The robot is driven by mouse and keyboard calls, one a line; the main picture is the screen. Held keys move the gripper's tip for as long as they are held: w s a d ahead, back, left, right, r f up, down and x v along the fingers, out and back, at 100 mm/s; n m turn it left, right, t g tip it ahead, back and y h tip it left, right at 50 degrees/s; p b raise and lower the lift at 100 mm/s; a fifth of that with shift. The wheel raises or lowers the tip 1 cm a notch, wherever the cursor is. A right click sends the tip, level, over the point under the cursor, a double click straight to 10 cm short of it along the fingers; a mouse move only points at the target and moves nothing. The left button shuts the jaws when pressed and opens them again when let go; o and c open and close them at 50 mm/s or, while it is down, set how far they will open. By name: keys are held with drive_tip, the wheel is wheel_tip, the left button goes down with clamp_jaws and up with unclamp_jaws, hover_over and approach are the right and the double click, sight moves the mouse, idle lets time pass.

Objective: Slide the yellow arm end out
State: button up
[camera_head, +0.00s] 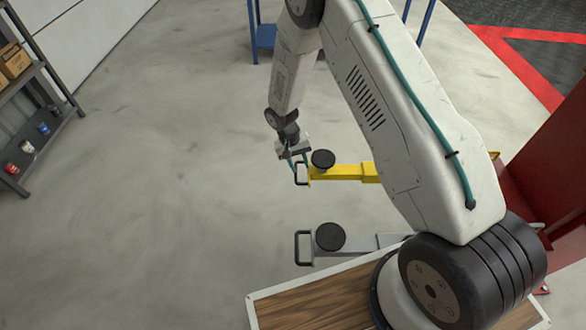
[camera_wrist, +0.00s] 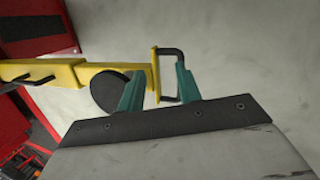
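The yellow arm (camera_head: 345,173) reaches left from the red post, with a round black pad (camera_head: 323,158) on top near its end. A black loop handle (camera_head: 301,174) sticks out from its end plate. My gripper (camera_head: 298,163) is at this handle. In the wrist view, the teal fingers of my gripper (camera_wrist: 160,74) stand apart, with the handle (camera_wrist: 170,52) and the yellow end plate (camera_wrist: 155,74) showing between them. The right finger overlaps the handle's outer bar; I cannot tell whether it touches. The left finger partly covers the pad (camera_wrist: 104,90).
A grey arm (camera_head: 362,243) with its own pad and handle lies nearer, parallel to the yellow one. The red post (camera_head: 550,160) stands at the right. A shelf (camera_head: 40,115) stands far left. The floor (camera_head: 170,180) left of the arms is clear.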

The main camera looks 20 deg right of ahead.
drive_tip(key=w+a+m+t, duration=0.1)
drive_tip(key=w+t, duration=0.1)
drive_tip(key=w, duration=0.3)
drive_tip(key=x, duration=0.8)
drive_tip(key=shift+a, duration=0.3)
clamp_jaws()
